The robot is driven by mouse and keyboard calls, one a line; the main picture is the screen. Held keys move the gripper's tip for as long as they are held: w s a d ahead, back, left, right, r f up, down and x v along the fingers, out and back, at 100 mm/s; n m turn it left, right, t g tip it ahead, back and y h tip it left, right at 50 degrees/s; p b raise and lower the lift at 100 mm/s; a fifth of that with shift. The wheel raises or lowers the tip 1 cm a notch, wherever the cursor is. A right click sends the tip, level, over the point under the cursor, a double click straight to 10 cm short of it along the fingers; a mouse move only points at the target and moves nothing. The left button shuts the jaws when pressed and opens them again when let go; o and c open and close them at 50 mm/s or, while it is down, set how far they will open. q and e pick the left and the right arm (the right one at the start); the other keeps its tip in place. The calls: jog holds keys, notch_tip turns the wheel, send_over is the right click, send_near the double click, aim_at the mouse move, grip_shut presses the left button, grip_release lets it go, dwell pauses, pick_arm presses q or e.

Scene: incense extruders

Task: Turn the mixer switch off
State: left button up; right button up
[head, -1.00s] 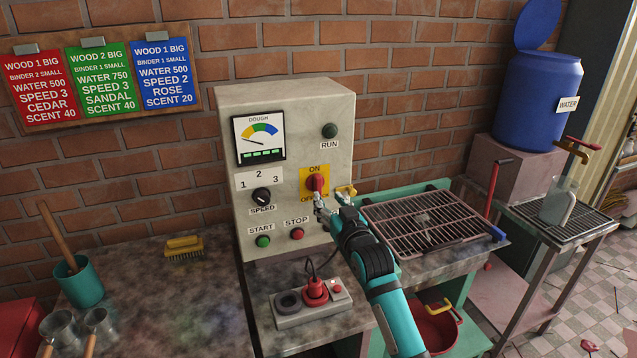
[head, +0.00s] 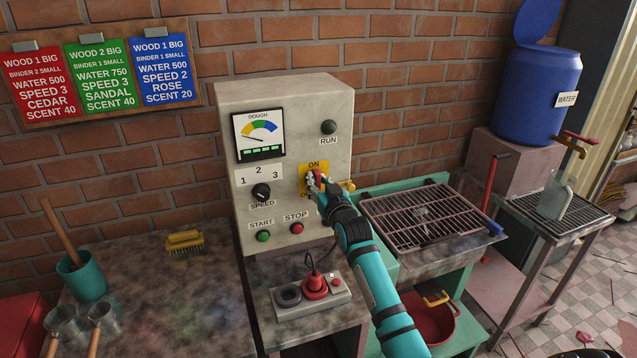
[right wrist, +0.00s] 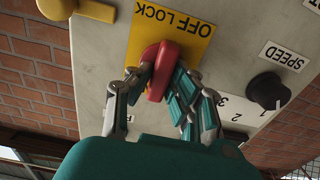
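The mixer switch is a red knob (head: 317,178) on a yellow plate marked ON above and OFF below, on the front of a grey control box (head: 230,115). In the right wrist view, upside down, the red knob (right wrist: 160,68) stands roughly upright on the yellow plate (right wrist: 195,42), which reads OFF LOCK. My right gripper (head: 316,184) is at the knob and hides the lower plate in the head view. In the wrist view its fingers (right wrist: 160,82) lie against both sides of the knob, shut on it. My left gripper is out of view.
The speed dial (head: 261,192), green start button (head: 263,236) and red stop button (head: 297,228) are left of my arm. A yellow handle (head: 347,186) sticks out at the box's right. A socket block (head: 295,305) with a red plug lies below.

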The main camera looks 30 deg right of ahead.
grip_shut()
jog(key=shift+n, duration=0.4)
jog(key=n, duration=0.2)
jog(key=shift+a+n, duration=0.1)
jog(key=shift+n, duration=0.3)
jog(key=n, duration=0.4)
jog(key=shift+a+n+p, duration=0.1)
jog(key=shift+n+p, duration=0.2)
jog(key=shift+p, duration=0.1)
jog(key=n, duration=0.9)
jog(key=shift+a+f+n, duration=0.15)
jog(key=shift+f+n, duration=0.15)
jog(key=shift+f, duration=0.05)
jog(key=shift+n, duration=0.3)
